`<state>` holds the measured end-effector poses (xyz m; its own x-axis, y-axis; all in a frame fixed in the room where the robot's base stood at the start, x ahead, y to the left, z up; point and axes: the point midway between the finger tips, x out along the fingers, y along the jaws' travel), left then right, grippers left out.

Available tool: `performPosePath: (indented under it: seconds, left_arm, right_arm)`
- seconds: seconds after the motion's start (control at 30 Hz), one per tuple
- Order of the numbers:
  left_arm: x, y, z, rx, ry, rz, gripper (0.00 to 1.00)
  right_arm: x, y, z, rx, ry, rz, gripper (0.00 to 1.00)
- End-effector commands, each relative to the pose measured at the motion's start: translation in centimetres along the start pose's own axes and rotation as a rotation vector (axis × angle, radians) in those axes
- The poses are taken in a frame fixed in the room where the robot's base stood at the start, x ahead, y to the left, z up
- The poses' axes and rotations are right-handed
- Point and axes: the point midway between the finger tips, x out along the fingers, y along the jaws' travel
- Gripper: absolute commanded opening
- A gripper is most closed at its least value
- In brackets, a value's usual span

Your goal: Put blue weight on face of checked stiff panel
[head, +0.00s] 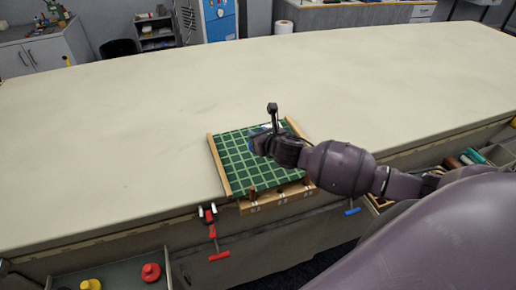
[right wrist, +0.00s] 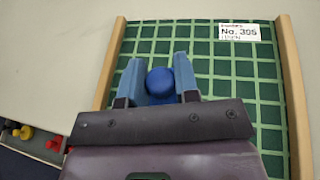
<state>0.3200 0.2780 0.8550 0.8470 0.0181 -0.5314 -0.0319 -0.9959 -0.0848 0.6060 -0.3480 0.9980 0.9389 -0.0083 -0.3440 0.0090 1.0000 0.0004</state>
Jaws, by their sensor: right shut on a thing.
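The checked stiff panel (head: 232,172) is green with pale grid lines and wooden strips along its sides. It lies on the cloth table near the front edge. My right gripper (head: 257,143) is over the panel's upper right part. In the right wrist view its blue fingers (right wrist: 158,66) are shut on the blue weight (right wrist: 160,84), whose round knob shows between them. The weight's underside is hidden, so I cannot tell whether it touches the panel. My left gripper is not in view.
A wooden block with holes (head: 278,200) sits at the panel's front edge. A red clamp (head: 209,216) grips the table edge. An open drawer at lower left holds a red weight (head: 151,272) and a yellow one (head: 91,285). The long table (head: 130,130) is otherwise clear.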

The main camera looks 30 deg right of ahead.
Motion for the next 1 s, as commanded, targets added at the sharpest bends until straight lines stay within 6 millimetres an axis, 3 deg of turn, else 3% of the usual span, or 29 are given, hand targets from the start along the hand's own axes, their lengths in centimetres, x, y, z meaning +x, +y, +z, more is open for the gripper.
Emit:
performPosePath:
  seconds: [0.27, 0.57, 0.97, 1.0]
  left_arm:
    - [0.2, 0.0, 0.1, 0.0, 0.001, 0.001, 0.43]
    - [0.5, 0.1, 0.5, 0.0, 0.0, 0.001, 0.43]
    - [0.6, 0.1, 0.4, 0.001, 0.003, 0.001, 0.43]
    - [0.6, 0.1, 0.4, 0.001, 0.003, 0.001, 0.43]
  right_arm:
    - [0.7, 0.0, -1.6, 0.002, -0.003, 0.0, 0.0]
    - [1.8, 0.0, -4.8, 0.002, -0.002, -0.001, 0.0]
    - [2.0, 0.0, -5.1, -0.001, -0.003, 0.0, 0.0]
    - [2.0, -0.1, -5.2, 0.0, -0.001, -0.001, 0.32]
